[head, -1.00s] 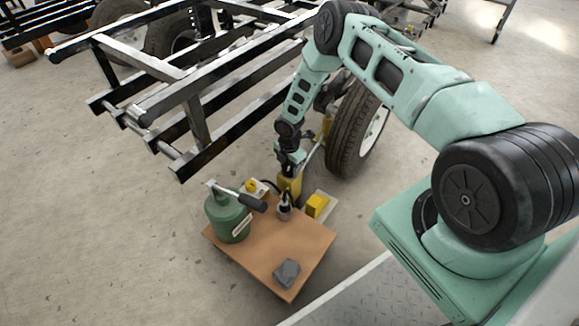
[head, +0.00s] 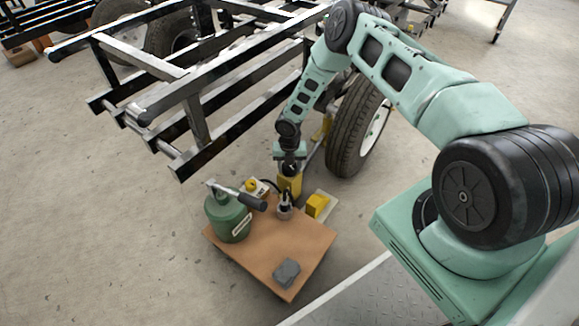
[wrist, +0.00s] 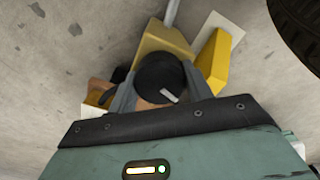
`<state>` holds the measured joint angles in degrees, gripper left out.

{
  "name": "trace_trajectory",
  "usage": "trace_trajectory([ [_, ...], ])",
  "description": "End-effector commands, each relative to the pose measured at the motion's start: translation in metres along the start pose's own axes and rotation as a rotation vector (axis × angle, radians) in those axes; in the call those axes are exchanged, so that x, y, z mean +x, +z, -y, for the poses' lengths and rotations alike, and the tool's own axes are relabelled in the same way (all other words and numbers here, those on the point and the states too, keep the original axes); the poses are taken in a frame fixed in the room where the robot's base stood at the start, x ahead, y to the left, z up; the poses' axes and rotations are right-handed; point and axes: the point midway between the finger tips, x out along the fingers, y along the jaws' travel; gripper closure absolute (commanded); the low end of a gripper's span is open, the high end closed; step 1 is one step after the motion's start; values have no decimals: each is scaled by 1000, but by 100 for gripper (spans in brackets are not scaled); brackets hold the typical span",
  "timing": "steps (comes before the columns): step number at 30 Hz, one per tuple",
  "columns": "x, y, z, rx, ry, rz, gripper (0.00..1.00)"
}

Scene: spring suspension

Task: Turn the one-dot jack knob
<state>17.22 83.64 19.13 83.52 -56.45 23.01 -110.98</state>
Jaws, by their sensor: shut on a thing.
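In the wrist view a round black knob (wrist: 158,75) with a white pointer mark sits between the two grey fingers of my gripper (wrist: 163,92). The fingers are shut on its sides. A yellow jack body (wrist: 164,40) stands just behind the knob. I cannot make out any dot marking.
A yellow wedge (head: 317,205) lies right of the jack. A tyre (head: 355,125) and black frame (head: 205,115) stand close by.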

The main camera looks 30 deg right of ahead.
Motion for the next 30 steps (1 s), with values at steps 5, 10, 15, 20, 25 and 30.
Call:
trace_trajectory([
  [5, 0, 0, 0, -51, 1, 0, 73],
  [10, 0, 0, 0, -72, 1, 1, 73],
  [15, 0, 0, 0, -75, 1, 1, 73],
  [20, 0, 0, 0, -74, 1, 1, 73],
  [25, 0, 0, 0, -74, 1, 1, 28],
  [30, 0, 0, 0, -74, 0, 0, 28],
])
